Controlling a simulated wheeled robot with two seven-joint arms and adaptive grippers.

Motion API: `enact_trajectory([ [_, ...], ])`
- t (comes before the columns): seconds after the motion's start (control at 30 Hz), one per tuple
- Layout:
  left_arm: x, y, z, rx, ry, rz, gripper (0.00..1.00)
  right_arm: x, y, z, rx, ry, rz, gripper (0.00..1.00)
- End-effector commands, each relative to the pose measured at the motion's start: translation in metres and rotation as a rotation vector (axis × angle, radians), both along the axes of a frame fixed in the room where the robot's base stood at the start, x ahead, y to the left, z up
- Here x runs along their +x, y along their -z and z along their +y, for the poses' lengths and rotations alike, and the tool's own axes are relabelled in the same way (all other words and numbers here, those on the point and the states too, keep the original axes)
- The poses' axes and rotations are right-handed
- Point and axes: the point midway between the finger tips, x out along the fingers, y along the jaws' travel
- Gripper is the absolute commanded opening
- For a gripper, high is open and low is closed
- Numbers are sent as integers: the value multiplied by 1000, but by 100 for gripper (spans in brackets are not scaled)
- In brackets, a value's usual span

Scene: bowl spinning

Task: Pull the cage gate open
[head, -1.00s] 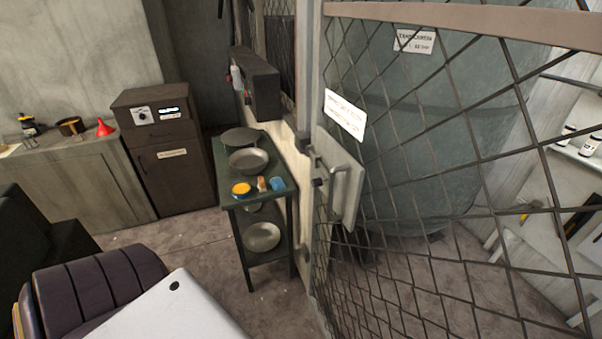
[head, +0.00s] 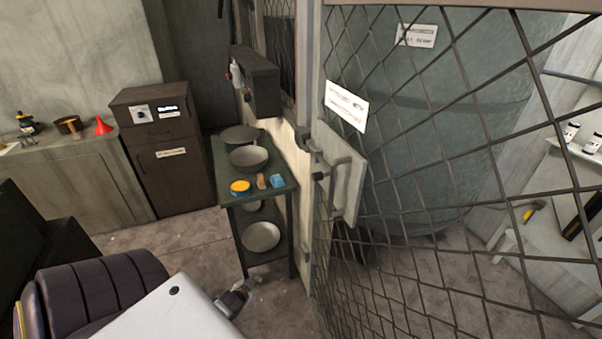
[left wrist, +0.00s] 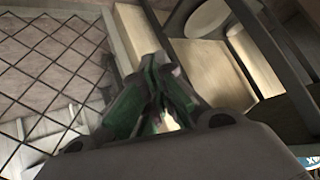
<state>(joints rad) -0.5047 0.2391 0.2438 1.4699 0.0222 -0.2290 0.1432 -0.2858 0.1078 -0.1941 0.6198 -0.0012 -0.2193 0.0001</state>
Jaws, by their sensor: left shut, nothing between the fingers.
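The cage gate (head: 440,190) is a dark wire-mesh panel filling the right of the head view. Its pale latch plate (head: 349,180) carries a dark bar handle (head: 334,190) beside the grey upright post. The gate looks shut against the post. My left gripper (head: 240,293) is low in the head view, below and left of the handle and apart from it. In the left wrist view the fingers (left wrist: 155,88) are together and empty, with mesh on the left. The handle cannot be made out there. My right gripper is not in view.
A dark green stand (head: 284,189) with several bowls and small items stands left of the gate, close to my left gripper. A brown cabinet (head: 175,170) and a counter (head: 75,188) are at the back left. Floor between counter and stand is clear.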

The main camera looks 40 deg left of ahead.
Motion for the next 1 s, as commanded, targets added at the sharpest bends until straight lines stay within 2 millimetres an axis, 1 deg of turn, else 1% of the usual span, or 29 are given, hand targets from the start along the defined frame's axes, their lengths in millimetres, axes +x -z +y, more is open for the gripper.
enact_trajectory([
  [0.03,14,-20,6,-3,-13,-45,0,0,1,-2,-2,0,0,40],
  [0.17,44,-72,17,-26,-53,-159,0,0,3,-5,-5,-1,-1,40],
  [0.2,53,-88,19,-36,-64,-195,0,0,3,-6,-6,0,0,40],
  [0.37,84,-158,27,-88,-111,-344,0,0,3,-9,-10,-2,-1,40],
  [0.4,90,-176,28,-106,-123,-382,0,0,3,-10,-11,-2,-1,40],
  [0.47,100,-203,28,-136,-139,-440,0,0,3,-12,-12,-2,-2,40],
  [0.5,105,-222,28,-158,-149,-478,0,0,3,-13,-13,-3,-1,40],
  [0.57,113,-249,27,-194,-164,-537,0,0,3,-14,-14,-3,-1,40],
  [0.6,117,-268,25,-222,-173,-576,0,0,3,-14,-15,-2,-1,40],
  [0.67,122,-294,22,-267,-188,-633,0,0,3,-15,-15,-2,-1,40],
  [0.7,125,-312,20,-300,-197,-672,0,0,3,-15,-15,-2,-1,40],
  [0.8,131,-350,13,-388,-216,-755,0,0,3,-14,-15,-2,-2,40],
  [0.9,133,-383,5,-481,-234,-827,0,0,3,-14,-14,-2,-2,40],
  [1.0,135,-409,-4,-579,-251,-886,0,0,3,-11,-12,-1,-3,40],
])
